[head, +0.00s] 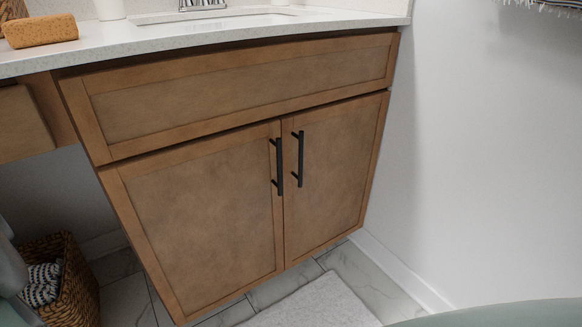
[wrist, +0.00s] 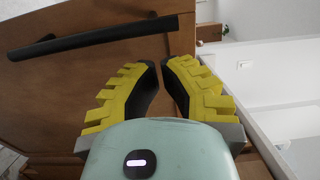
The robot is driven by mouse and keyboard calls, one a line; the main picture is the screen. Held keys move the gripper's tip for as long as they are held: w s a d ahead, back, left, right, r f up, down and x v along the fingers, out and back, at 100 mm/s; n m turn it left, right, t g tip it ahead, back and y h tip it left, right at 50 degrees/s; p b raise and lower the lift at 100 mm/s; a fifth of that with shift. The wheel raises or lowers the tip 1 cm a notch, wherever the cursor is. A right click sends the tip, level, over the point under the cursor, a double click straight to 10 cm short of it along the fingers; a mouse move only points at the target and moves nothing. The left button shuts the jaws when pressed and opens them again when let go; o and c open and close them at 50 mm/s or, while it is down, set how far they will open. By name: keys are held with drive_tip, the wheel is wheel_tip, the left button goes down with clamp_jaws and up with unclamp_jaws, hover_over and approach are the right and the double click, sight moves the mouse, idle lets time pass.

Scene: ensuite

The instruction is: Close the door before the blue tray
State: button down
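In the head view a wooden vanity has a left door (head: 200,215) and a right door (head: 335,165). Both look shut and about flush, each with a black bar handle, on the left door (head: 278,167) and on the right door (head: 299,158). No blue tray shows in either view. My gripper (wrist: 161,66) shows only in the wrist view. Its yellow fingers lean together with a small gap at the tips and nothing between them. A brown wooden panel (wrist: 50,85) with a dark bar handle (wrist: 95,36) lies beyond them. I cannot tell which door it is, or whether the fingers touch it.
A white countertop (head: 230,35) tops the vanity, with an orange sponge-like block (head: 40,31) at left. A woven basket (head: 75,290) stands on the floor at lower left. A pale mat (head: 315,305) lies before the doors. A white wall (head: 480,150) borders the right side.

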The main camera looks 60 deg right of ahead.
drive_tip(key=a, duration=0.2)
drive_tip(key=a+b, duration=0.1)
drive_tip(key=shift+w+a, duration=0.25)
idle(0.4)
